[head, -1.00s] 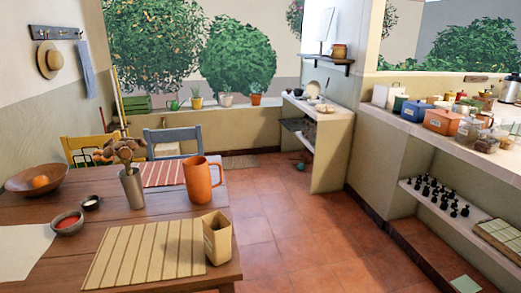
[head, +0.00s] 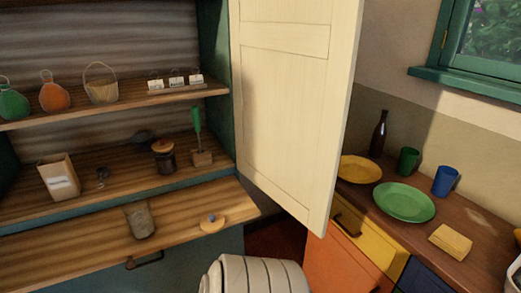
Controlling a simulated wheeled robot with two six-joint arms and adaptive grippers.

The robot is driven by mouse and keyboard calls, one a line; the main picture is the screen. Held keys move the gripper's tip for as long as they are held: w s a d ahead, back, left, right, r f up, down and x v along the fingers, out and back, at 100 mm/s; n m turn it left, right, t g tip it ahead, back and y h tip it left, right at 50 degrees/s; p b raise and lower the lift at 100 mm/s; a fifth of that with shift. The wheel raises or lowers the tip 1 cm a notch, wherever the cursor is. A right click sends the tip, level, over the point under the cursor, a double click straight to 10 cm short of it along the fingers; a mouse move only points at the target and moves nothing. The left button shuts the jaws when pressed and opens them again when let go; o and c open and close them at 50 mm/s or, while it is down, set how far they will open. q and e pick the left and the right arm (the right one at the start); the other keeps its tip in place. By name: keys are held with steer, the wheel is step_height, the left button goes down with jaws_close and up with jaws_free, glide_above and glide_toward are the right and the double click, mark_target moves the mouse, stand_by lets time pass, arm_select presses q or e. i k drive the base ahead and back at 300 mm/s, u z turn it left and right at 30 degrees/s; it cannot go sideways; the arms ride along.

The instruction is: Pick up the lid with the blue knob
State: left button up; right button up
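A small round lid (head: 213,225) of pale wood with a blue knob lies flat near the right end of the cupboard's pull-out wooden board (head: 80,245). A grey-brown cup-like container (head: 140,220) is on the same board to its left. Nothing covers the lid. Neither of my grippers shows in the head view.
An open cream door (head: 290,100) stands right of the shelves. On the shelf above the board are a dark jar with an orange-brown top (head: 164,158), a paper bag (head: 59,178) and a green-handled tool (head: 198,130). A pale ribbed shape (head: 255,274), unclear what, is below.

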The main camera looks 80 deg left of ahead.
mark_target(213, 223)
steer(key=u, duration=3.7)
